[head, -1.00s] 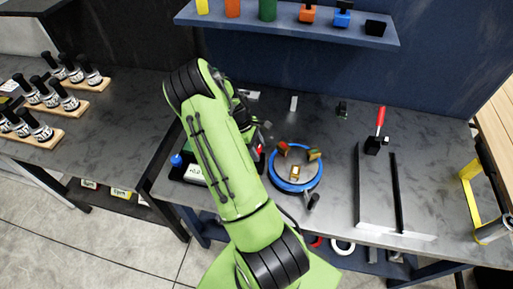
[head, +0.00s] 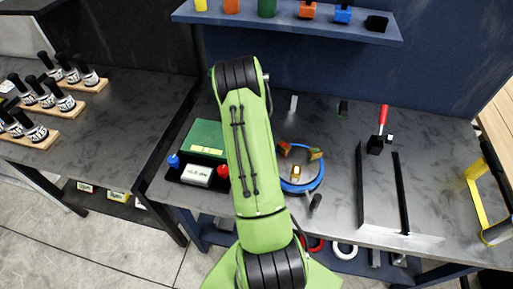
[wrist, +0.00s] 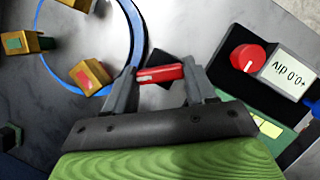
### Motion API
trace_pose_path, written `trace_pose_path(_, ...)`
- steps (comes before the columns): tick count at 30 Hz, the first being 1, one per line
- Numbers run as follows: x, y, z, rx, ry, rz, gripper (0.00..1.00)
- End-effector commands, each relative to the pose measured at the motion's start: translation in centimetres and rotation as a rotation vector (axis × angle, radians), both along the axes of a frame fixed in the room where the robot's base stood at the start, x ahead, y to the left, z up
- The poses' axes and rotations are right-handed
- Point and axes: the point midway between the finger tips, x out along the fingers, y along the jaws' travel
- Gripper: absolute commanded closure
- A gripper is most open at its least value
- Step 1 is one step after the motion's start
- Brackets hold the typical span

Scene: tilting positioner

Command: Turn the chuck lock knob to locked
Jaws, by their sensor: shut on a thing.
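In the wrist view, a red bar-shaped knob (wrist: 160,73) stands beside the blue-ringed chuck (wrist: 138,38), over a small dark base. I take it to be the chuck lock knob; no lock marking on it is readable. My gripper (wrist: 160,78) is shut on this red bar, one fingertip at each end. The chuck also shows in the head view (head: 318,184), with orange-brown jaws on its grey face. In the head view my green arm hides the gripper and the red bar.
A black console (wrist: 225,70) with a round red knob (wrist: 248,57), a display and a blue knob (head: 173,160) stands near the gripper. A green box (head: 205,135) is behind it. A red-handled lever (head: 383,117) and slotted plate are at right; a shelf is behind.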

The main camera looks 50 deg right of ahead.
Motion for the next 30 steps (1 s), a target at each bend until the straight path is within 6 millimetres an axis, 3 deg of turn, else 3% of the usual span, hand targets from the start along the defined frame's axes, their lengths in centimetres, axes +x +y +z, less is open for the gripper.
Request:
trace_pose_path(15, -0.18, -0.29, 0.06, -0.001, -0.004, -0.452, 0.75)
trace_pose_path(30, -0.22, -0.31, 0.06, -0.003, -0.004, -0.644, 0.75)
